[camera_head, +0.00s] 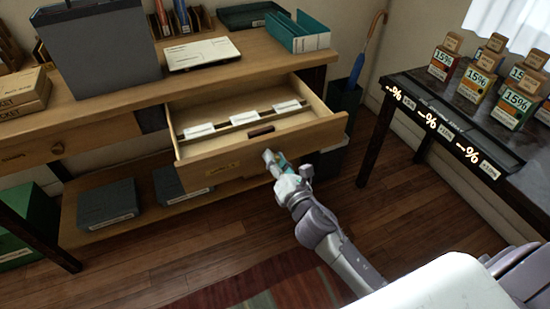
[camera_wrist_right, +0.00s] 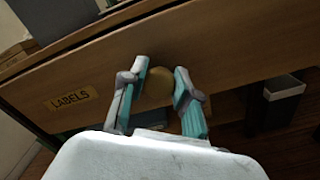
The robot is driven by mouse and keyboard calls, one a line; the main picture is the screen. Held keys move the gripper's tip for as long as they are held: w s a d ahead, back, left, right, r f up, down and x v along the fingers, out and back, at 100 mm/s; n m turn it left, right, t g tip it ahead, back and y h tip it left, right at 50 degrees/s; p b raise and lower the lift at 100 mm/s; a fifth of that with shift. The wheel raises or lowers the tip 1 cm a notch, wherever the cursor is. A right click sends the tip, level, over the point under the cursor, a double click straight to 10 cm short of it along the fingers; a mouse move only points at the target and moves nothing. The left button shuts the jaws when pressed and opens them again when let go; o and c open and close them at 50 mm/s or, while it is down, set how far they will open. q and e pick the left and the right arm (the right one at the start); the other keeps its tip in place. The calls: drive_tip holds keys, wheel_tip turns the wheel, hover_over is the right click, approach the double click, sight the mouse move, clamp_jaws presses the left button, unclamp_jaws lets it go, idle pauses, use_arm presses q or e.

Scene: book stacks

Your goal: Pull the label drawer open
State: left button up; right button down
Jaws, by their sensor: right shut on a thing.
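The label drawer (camera_head: 215,163) stands pulled out of the wooden desk, its inside showing. It holds white cards and dividers. A "LABELS" plate (camera_wrist_right: 72,98) is on its front in the right wrist view. My right gripper (camera_head: 275,160) is at the front of the drawer. In the right wrist view its teal fingers (camera_wrist_right: 161,72) are on either side of a round brass knob (camera_wrist_right: 155,90), shut on it. The knob is hidden behind the gripper in the head view. My left gripper is not in view.
The desk top (camera_head: 255,50) carries a white keyboard-like slab (camera_head: 202,54), a grey box and a teal card box (camera_head: 298,34). A dark side table (camera_head: 500,110) with boxed goods stands at the right. Wood floor between them is free.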

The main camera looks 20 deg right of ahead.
drive_tip(key=c, duration=0.8)
unclamp_jaws()
drive_tip(key=s, duration=1.2)
drive_tip(key=shift+d, duration=0.25)
